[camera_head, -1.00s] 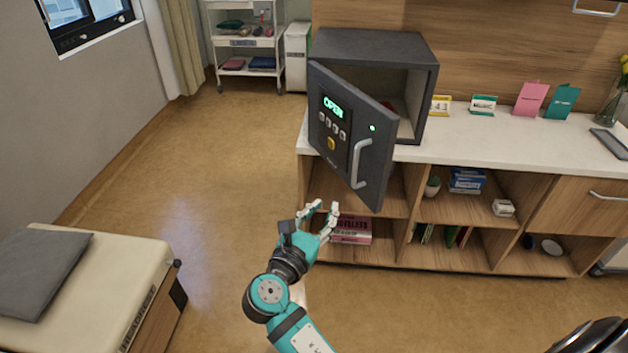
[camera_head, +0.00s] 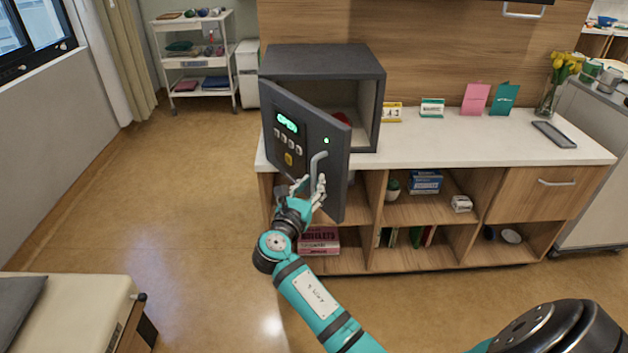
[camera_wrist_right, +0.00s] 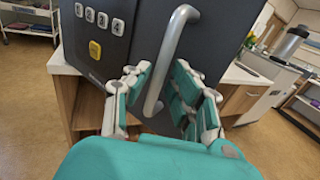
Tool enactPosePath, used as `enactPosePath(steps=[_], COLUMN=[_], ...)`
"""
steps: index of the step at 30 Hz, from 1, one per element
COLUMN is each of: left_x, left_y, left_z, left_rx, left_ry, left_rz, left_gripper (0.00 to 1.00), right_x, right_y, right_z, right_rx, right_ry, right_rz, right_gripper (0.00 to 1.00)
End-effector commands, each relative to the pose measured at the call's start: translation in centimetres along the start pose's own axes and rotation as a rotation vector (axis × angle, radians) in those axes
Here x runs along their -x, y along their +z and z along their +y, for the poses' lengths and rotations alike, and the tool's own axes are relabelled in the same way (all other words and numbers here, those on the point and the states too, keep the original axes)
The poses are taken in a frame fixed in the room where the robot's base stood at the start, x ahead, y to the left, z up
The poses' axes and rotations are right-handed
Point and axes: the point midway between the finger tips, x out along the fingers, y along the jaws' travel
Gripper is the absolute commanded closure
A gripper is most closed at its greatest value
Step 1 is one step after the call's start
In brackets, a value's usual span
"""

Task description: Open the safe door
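The dark grey safe (camera_head: 325,62) stands on the cabinet's left end. Its door (camera_head: 335,180) is swung partway open, hinged at the left, with a lit green display (camera_head: 288,123) and a keypad. The interior shows behind it, with something red inside. The door's curved grey handle (camera_head: 317,166) also shows in the right wrist view (camera_wrist_right: 170,58). My right gripper (camera_head: 310,184) is at the handle's lower part. In the right wrist view its fingers (camera_wrist_right: 160,100) are spread, one side left and the other right of the handle; contact is unclear. My left gripper is out of view.
The white cabinet top (camera_head: 450,140) carries small cards, a vase of flowers (camera_head: 550,95) and a dark tablet (camera_head: 554,134). Open shelves (camera_head: 400,212) below hold books. A bed (camera_head: 75,310) stands at lower left. The floor left of the cabinet is free.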

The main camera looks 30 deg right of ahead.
Motion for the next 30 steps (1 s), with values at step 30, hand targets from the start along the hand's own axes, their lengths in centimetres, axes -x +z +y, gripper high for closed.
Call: enactPosePath(steps=[30], left_x=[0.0], left_y=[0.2], left_z=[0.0], left_rx=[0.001], left_ry=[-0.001], left_rz=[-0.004], left_gripper=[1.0], right_x=[-2.0], right_y=[-0.1], right_z=[0.0], right_rx=[0.0], right_ry=[0.001], right_rz=[0.001], right_gripper=[1.0])
